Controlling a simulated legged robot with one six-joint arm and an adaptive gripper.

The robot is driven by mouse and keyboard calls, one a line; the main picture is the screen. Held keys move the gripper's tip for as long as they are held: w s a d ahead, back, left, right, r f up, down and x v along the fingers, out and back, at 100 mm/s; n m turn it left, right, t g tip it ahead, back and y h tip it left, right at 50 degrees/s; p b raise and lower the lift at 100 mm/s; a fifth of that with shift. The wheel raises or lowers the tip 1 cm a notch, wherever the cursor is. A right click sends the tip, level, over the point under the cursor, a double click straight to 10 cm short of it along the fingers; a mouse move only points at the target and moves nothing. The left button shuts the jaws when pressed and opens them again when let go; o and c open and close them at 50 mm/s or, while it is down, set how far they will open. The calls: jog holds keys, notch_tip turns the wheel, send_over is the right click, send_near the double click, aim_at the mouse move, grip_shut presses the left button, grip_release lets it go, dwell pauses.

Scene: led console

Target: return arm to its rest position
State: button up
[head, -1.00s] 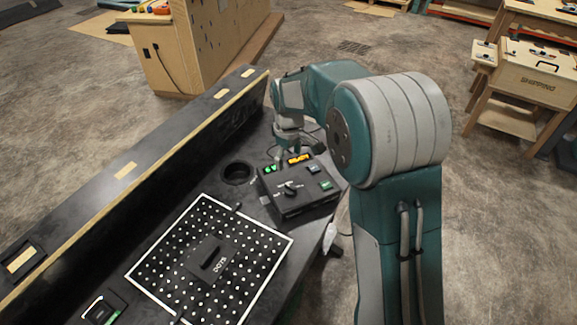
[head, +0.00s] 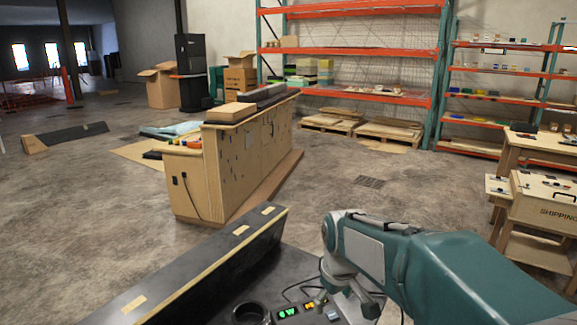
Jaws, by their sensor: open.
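My arm reaches in from the lower right of the head view, with its teal and grey links bent. The wrist hangs down at the bottom centre, and my gripper (head: 346,302) shows small and partly hidden at its end, open. It is above or close behind the black console box; I cannot tell whether they touch. The console's lit green display (head: 288,312) and a small orange display beside it show at the bottom edge. The rest of the console is cut off below the frame. Nothing is seen held in the gripper.
A long black panel (head: 215,262) with a pale wooden edge stands left of the arm. A black round holder (head: 251,313) is beside the console. A wooden bench (head: 235,165) stands beyond, and a shipping box (head: 543,200) on a stand is at right. Open concrete floor lies between.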

jog(key=s+d+r+m+t, duration=0.2)
jog(key=s+d+m, duration=0.1)
jog(key=s, duration=0.7)
jog(key=s+d+r+m+t, duration=0.1)
jog(key=s+d+r+m, duration=0.1)
jog(key=s, duration=0.8)
jog(key=shift+s+d+r+m+t, duration=0.3)
jog(key=shift+d+m+t, duration=0.1)
jog(key=shift+d+m, duration=0.2)
